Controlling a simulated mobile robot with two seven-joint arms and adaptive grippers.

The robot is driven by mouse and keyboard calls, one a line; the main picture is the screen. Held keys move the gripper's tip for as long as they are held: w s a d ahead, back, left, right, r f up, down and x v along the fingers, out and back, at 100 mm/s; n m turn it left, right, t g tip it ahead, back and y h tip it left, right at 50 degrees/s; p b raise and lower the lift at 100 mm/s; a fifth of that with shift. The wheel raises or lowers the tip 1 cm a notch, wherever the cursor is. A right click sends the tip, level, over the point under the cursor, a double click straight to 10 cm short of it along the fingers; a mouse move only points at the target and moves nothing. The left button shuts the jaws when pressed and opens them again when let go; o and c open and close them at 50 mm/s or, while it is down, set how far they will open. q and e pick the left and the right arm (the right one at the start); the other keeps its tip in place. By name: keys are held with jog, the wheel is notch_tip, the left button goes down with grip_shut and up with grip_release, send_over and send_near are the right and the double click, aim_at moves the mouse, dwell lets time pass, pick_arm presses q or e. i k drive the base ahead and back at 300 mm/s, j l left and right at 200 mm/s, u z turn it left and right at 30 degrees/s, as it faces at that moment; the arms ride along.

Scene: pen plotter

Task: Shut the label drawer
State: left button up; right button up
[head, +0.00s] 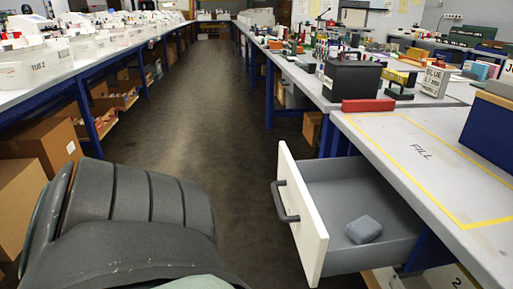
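The label drawer (305,222) stands pulled out from under the grey table on the right in the head view. Its white front panel faces the aisle on the left and carries a dark bar handle (281,202). The inside is grey, and a small grey-blue block (363,229) lies in it toward the front. I cannot see a label on the drawer. Neither of my grippers is in view, and nothing visible touches the drawer or its handle.
A large dark grey ribbed shape like a chair back (135,205) fills the lower left, close to the drawer. The aisle floor (215,85) beyond is clear. The right table (385,140) has a yellow-outlined "FILL" area and a red block (368,106) at its far edge.

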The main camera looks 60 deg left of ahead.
aim_at(320, 197)
jog(key=j+u, duration=0.2)
jog(key=u, duration=0.25)
jog(key=i+j+u, duration=0.1)
jog(key=u, duration=0.35)
jog(key=i+j+u, duration=0.1)
jog(key=u, duration=0.4)
jog(key=i+j, duration=0.3)
jog(key=l, duration=0.25)
jog(key=k+l+z, duration=0.15)
